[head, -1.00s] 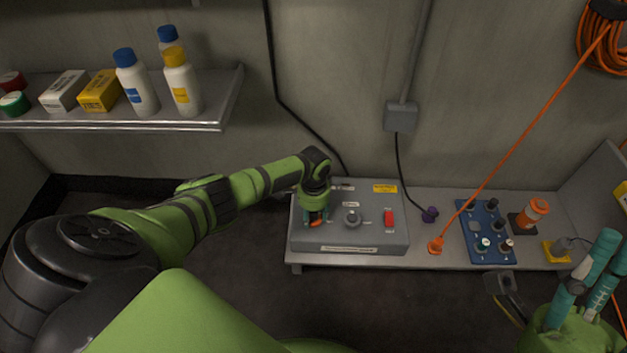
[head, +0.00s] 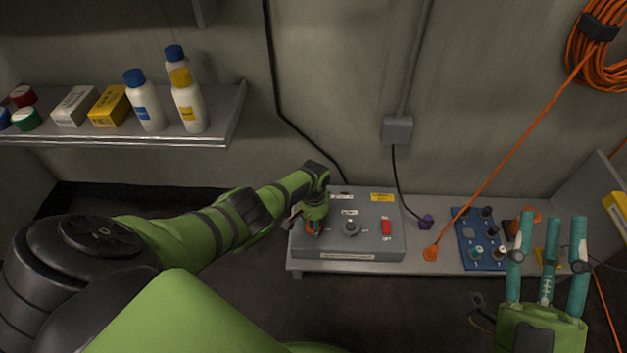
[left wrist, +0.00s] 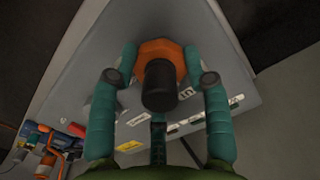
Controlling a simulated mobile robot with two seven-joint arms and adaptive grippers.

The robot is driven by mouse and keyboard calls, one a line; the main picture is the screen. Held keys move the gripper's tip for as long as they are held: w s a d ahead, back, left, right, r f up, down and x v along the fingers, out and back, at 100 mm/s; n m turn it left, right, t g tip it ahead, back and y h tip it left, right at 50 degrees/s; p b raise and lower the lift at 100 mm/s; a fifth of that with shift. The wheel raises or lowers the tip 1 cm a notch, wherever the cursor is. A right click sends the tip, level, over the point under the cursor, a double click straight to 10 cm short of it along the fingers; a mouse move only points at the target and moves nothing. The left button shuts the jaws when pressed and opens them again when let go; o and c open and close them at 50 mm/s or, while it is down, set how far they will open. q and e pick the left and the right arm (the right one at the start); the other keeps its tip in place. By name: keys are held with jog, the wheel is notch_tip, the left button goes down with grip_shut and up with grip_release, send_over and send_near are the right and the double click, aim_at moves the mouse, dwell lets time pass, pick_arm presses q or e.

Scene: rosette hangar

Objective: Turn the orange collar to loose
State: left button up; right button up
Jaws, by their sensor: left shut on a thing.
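The orange collar (left wrist: 158,47) sits near the left end of the grey control box (head: 340,246). In the left wrist view a black cylinder (left wrist: 160,85) stands in front of its middle and hides part of it. My left gripper (left wrist: 160,66) has teal fingers on both sides of the collar and is shut on it. In the head view this gripper (head: 314,226) covers most of the collar. Small labels lie near it on the box, but I cannot read the collar's setting. My right gripper (head: 548,228) is open and empty, its fingers pointing up.
The box also carries a grey knob (head: 350,228) and a red switch (head: 386,227). To the right on the bench are a purple plug (head: 426,221), an orange cable plug (head: 431,253) and a blue panel (head: 466,236) with several knobs. A shelf (head: 180,141) with bottles hangs upper left.

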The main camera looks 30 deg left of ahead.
pick_arm(q)
jog(key=shift+w+r+n, duration=0.25)
jog(key=shift+w+n, duration=0.25)
pick_arm(e)
jog(key=shift+w+d+f+g+h, duration=0.1)
jog(key=shift+w+f+g+h, duration=0.3)
jog(key=shift+f, duration=0.3)
jog(key=shift+w, duration=0.1)
pick_arm(q)
jog(key=o, duration=1.2)
jog(key=shift+c, duration=0.2)
jog(key=shift+s+f, duration=0.15)
jog(key=shift+s+a, duration=0.1)
notch_tip(320, 180, up, 12)
jog(key=shift+r, duration=0.1)
